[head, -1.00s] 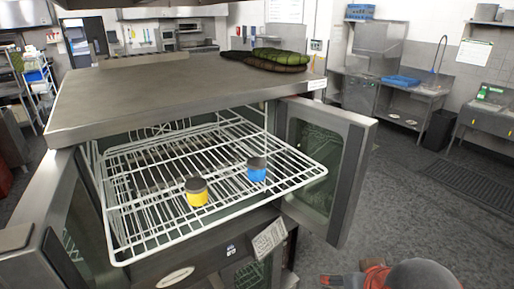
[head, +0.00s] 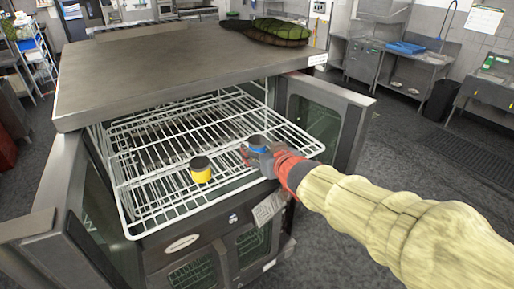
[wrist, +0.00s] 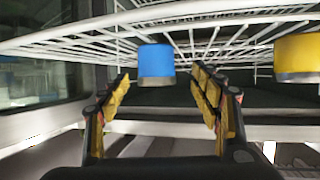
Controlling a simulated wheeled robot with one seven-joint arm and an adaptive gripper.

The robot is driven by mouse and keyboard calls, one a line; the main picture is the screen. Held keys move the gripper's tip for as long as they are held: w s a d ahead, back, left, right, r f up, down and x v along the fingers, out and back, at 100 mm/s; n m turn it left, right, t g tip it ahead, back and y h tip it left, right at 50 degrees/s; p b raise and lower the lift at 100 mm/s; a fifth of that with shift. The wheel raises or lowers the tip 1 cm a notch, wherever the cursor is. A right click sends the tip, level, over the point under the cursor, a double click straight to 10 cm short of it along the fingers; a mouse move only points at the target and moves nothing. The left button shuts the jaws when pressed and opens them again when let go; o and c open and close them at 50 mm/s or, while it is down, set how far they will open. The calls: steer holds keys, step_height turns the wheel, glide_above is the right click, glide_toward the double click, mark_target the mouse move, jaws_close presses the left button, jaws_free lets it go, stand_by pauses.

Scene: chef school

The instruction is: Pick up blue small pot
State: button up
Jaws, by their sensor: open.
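The blue small pot (head: 258,141), blue with a dark top, stands on the white wire rack (head: 133,237) pulled out of the oven. My gripper (head: 254,155) is at the pot from the front right and partly hides it. In the wrist view, which looks upside down, the blue pot (wrist: 156,62) shows in the gap between the two open fingers of my gripper (wrist: 161,78). A gap shows on each side of it. I cannot tell how deep it sits between the fingertips.
A yellow pot (head: 201,169) stands on the rack to the left of the blue one. The oven's right door (head: 350,133) and left door (head: 75,225) stand open on either side. The oven top (head: 190,70) hangs over the back of the rack and carries green-brown mitts (head: 275,30).

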mark_target(257, 144)
steer(key=x, duration=0.5)
steer(key=shift+w+d, duration=0.1)
steer(key=shift+w, duration=0.25)
steer(key=shift+s, duration=0.15)
steer(key=c, duration=0.3)
steer(key=c, duration=1.1)
